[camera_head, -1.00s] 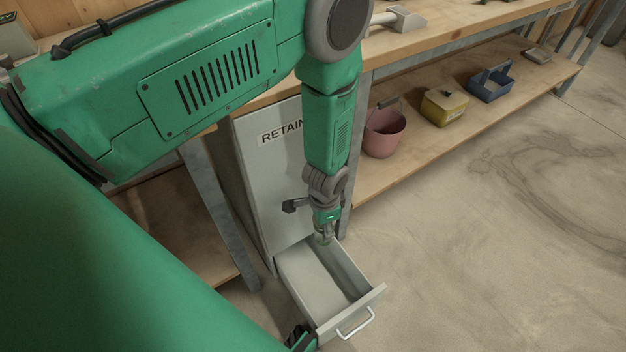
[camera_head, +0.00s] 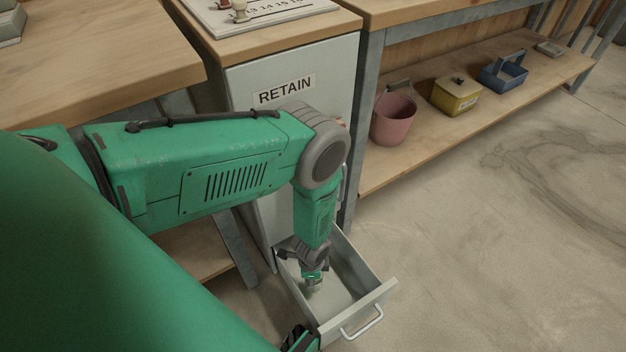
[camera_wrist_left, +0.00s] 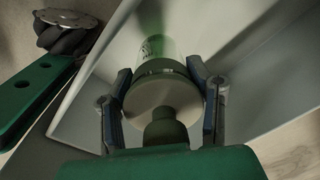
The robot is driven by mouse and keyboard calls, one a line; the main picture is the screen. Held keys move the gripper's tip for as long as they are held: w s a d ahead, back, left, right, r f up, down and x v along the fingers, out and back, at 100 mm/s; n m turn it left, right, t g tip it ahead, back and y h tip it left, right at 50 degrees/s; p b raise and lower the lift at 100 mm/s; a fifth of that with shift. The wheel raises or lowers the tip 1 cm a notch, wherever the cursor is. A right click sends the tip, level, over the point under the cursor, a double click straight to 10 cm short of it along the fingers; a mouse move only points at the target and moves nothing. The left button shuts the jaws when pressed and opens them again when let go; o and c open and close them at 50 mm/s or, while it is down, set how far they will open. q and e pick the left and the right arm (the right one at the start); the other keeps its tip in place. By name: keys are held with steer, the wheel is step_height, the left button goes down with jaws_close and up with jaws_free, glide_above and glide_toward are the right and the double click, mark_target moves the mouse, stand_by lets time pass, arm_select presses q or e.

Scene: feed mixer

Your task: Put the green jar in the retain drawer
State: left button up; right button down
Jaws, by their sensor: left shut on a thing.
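The retain drawer (camera_head: 378,295) is pulled out at the bottom of the grey cabinet marked RETAIN. My left gripper (camera_head: 313,284) reaches down into the open drawer, over its inside near the left wall. In the left wrist view, my left gripper (camera_wrist_left: 165,100) is shut around a jar (camera_wrist_left: 160,62) with a pale round lid and knob, its fingers on both sides. The jar's glass looks greenish. The drawer's pale walls surround it there. I cannot tell whether the jar touches the drawer floor. In the head view the jar is mostly hidden by the gripper. My right gripper is not clearly visible.
The cabinet (camera_head: 335,70) stands between wooden benches. A pink bucket (camera_head: 394,120), a yellow box (camera_head: 456,95) and a blue caddy (camera_head: 503,74) sit on the low shelf (camera_head: 425,133) at right. The concrete floor right of the drawer is clear.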

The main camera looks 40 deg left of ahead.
arm_select(q)
step_height(320, 180, down, 6)
steer(key=shift+r+b, duration=0.1)
steer(key=shift+b, duration=1.15)
steer(key=shift+r, duration=0.15)
steer(key=shift+c, duration=0.6)
steer(key=shift+f, duration=0.2)
steer(key=o, duration=1.4)
steer(key=shift+o, duration=0.2)
steer(key=shift+r, duration=0.1)
steer(key=shift+r, duration=0.35)
step_height(320, 180, up, 12)
steer(key=p, duration=0.5)
steer(key=shift+s+d+f+p, duration=0.15)
steer(key=shift+f+p, duration=0.1)
steer(key=shift+p, duration=0.15)
